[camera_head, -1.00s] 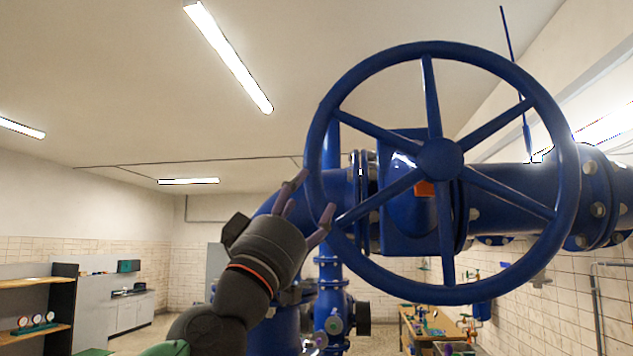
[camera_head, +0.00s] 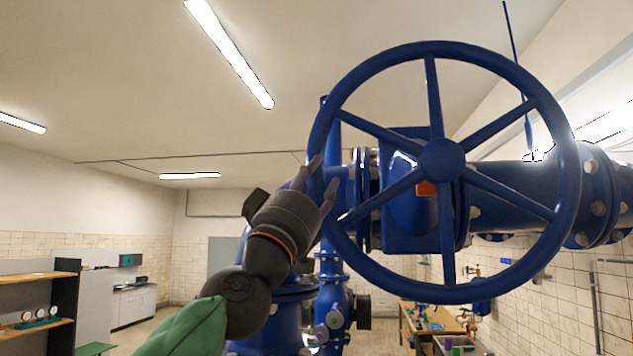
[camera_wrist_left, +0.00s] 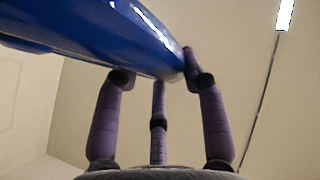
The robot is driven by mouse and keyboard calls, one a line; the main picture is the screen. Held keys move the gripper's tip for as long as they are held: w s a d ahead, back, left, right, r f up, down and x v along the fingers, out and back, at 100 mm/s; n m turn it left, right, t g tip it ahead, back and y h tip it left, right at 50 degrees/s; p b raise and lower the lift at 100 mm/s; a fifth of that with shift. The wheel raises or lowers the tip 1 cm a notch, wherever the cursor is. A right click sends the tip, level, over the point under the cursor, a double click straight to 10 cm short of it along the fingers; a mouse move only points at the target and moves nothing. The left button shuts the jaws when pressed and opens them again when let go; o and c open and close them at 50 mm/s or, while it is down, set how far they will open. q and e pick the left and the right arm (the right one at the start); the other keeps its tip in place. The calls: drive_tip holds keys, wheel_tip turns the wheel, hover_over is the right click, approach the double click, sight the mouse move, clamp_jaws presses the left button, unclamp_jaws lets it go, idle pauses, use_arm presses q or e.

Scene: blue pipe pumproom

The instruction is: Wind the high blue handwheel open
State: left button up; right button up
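The high blue handwheel (camera_head: 441,57) stands large at centre right in the head view, with a round hub and several spokes. My left gripper (camera_head: 322,176) is at the left side of its rim, with purple fingers on either side of the rim in the picture. In the left wrist view, the fingers (camera_wrist_left: 158,82) are spread apart, and the blue rim (camera_wrist_left: 95,38) runs from the upper left to the fingertips. The fingers look open; whether they touch the rim is unclear. My right gripper is not in view.
A thick blue pipe with a bolted flange (camera_head: 597,195) runs behind the wheel to the right. More blue piping (camera_head: 331,315) stands below. A workbench (camera_head: 425,335) is at the lower right, and shelves (camera_head: 40,275) are at the far left.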

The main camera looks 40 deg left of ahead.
sight(401, 283)
use_arm(q)
clamp_jaws()
drive_tip(key=shift+w+f, duration=0.1)
drive_tip(key=shift+f, duration=0.1)
